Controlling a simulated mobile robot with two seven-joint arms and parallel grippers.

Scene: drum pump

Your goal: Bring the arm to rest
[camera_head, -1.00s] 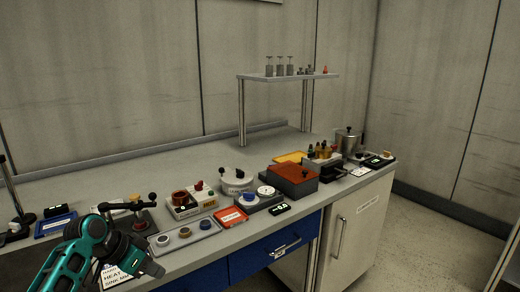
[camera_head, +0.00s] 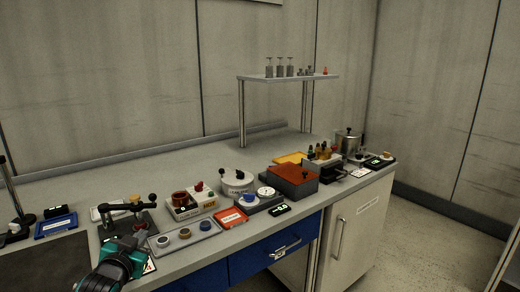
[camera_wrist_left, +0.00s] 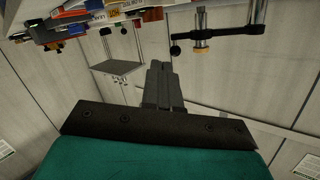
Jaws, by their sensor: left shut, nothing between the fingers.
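My left gripper (camera_head: 138,243) is at the bottom left of the head view, at the front edge of the bench (camera_head: 185,266). Only part of my teal and black arm shows there. In the left wrist view its two dark fingers (camera_wrist_left: 161,80) lie together, shut and empty. They touch nothing that I can see. My right gripper is in neither view.
Near the gripper are a grey tray with several round pieces (camera_head: 184,236) and a black-handled device (camera_head: 128,212). A red-topped box (camera_head: 292,177) stands farther right. A raised shelf (camera_head: 288,76) holds small weights. The floor at right is clear.

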